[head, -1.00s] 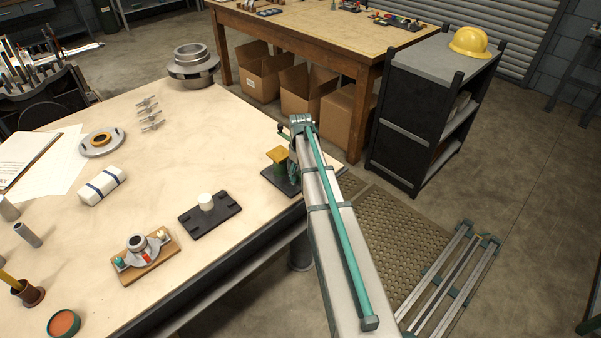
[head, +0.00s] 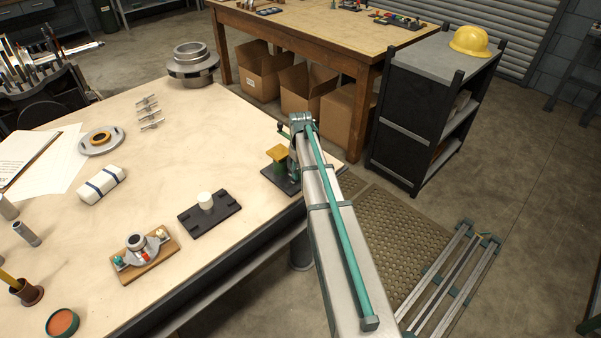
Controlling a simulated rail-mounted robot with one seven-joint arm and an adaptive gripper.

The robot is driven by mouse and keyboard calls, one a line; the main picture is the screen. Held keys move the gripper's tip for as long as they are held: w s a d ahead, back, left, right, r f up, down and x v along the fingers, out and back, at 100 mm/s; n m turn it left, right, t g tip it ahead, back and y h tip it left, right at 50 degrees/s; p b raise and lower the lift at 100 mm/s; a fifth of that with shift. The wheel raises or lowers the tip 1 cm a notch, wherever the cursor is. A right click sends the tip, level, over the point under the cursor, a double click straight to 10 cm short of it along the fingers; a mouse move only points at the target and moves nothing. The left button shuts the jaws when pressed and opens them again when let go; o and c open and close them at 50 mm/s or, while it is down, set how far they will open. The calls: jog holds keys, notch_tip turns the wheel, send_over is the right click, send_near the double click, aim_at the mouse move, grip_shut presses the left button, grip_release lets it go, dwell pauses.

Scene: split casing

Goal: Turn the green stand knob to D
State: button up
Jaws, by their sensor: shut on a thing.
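The green stand (head: 280,167) has a yellow top plate (head: 276,152) and a dark base (head: 283,183). It stands upright at the right edge of the pale workbench in the head view. My arm reaches over the bench edge to the stand's right side. My gripper (head: 294,165) is beside the stand, low and close to it, and mostly hidden by my own arm. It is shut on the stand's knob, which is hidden. Letter marks and the knob's angle cannot be seen.
A black block with a white cap (head: 206,202) and a wooden board with a metal fitting (head: 143,252) lie left of the stand on the workbench (head: 205,125). The bench behind the stand is mostly clear. A dark shelf unit (head: 420,125) stands beyond my arm.

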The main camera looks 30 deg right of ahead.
aim_at(300, 171)
jog(key=m+b, duration=0.1)
jog(key=m, duration=0.3)
jog(key=shift+m, duration=1.4)
jog(key=shift+b, duration=0.3)
jog(key=o, duration=1.1)
jog(key=shift+o, duration=0.2)
jog(key=shift+r, duration=0.1)
notch_tip(300, 171, up, 12)
